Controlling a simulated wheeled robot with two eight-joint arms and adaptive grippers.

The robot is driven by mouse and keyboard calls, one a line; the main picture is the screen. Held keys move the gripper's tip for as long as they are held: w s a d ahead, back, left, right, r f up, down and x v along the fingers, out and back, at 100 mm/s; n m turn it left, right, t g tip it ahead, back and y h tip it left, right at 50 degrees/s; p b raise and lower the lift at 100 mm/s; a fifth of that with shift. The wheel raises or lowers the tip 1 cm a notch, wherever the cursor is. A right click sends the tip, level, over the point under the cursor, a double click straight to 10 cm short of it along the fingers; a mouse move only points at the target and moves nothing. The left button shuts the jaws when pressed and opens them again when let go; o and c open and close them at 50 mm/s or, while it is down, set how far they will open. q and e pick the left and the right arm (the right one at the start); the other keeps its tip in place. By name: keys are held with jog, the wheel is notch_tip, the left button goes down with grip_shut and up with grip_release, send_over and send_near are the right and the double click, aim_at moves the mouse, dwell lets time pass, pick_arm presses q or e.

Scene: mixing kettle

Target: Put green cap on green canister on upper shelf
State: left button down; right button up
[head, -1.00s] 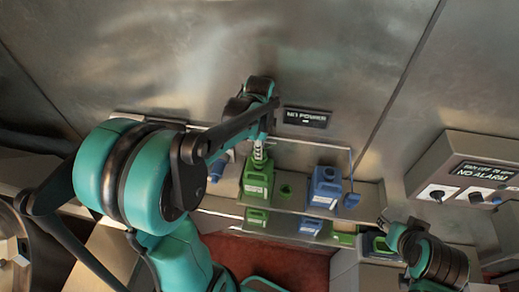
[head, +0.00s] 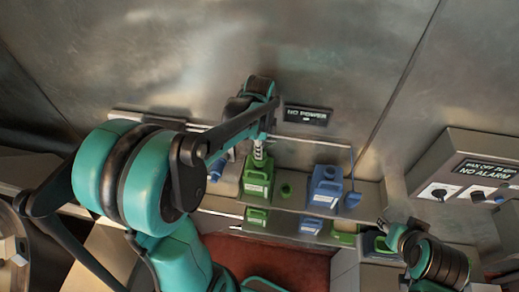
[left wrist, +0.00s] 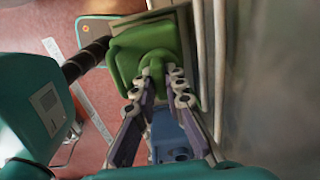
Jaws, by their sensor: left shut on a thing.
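My left gripper (head: 259,155) is shut on the top of the green canister (head: 257,180), at the left of the upper shelf (head: 300,203). In the left wrist view its fingers (left wrist: 163,78) close around the green part on top of the canister (left wrist: 125,50). The canister looks upright; whether its base touches the shelf is hard to tell. A small green cap (head: 286,190) sits on the shelf just to the right of it. My right gripper (head: 394,236) is at the lower right, and its finger opening does not show clearly.
A blue canister (head: 325,186) and a blue cap (head: 352,200) stand to the right on the upper shelf. More green and blue canisters (head: 312,226) show below. A blue thing (head: 216,168) lies left of the green canister. The metal wall (head: 330,50) is close behind.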

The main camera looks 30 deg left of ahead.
pick_arm(q)
jog(key=shift+f+b, duration=0.3)
jog(key=shift+f, duration=0.1)
jog(key=shift+f, duration=0.25)
dwell(0.3)
jog(key=c, duration=1)
grip_release()
jog(key=shift+r, duration=0.15)
jog(key=shift+r+p, duration=2.2)
jog(key=shift+r, duration=1.25)
jog(key=shift+f, duration=0.1)
